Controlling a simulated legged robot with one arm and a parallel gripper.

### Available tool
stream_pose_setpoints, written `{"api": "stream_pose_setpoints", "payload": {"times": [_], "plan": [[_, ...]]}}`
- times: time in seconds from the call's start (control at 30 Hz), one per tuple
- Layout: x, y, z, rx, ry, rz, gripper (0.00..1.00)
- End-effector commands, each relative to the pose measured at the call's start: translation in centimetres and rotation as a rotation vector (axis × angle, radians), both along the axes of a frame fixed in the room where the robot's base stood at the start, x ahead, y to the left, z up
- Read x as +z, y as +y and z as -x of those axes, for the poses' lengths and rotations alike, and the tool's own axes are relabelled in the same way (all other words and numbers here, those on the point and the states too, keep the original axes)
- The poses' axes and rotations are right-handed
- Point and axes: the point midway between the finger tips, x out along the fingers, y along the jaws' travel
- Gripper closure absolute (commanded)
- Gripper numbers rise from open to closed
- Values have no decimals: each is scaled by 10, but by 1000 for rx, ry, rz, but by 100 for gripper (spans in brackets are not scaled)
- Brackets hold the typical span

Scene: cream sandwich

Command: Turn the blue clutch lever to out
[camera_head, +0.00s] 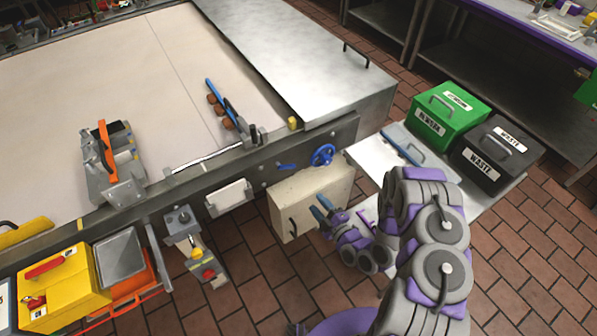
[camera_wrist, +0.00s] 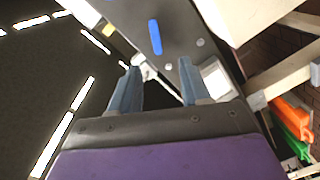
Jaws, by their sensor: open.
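The blue clutch lever (camera_head: 286,166) sits on the grey machine's front rail, left of the blue handwheel (camera_head: 323,155). It lies nearly level, slightly tilted, in the head view. In the wrist view a blue bar (camera_wrist: 155,38), apparently this lever, shows on a grey plate beyond the fingers. My gripper (camera_head: 322,208) is open and empty, in front of the cream box and below the lever, apart from it. Its two blue-grey fingers (camera_wrist: 160,75) stand apart in the wrist view. I cannot make out any "out" marking.
A cream box (camera_head: 310,200) with a dark handle hangs below the rail. A side shelf (camera_head: 375,160) at right holds a green bin (camera_head: 449,113) and a black waste bin (camera_head: 494,152). A control box (camera_head: 185,222) and a yellow box (camera_head: 63,287) stand left. Brick floor lies open in front.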

Motion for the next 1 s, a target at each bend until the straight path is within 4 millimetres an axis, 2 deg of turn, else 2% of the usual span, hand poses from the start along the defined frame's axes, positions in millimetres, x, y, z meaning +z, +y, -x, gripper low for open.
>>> {"api": "stream_pose_setpoints", "payload": {"times": [0.13, 0.27, 0.8, 1.0], "plan": [[2, 5, 7, -13, -41, -38, 53], [3, 8, 4, -16, -52, -43, 53], [4, 39, -41, -14, -52, -44, 53], [-1, 45, -48, -13, -41, -45, 53]]}}
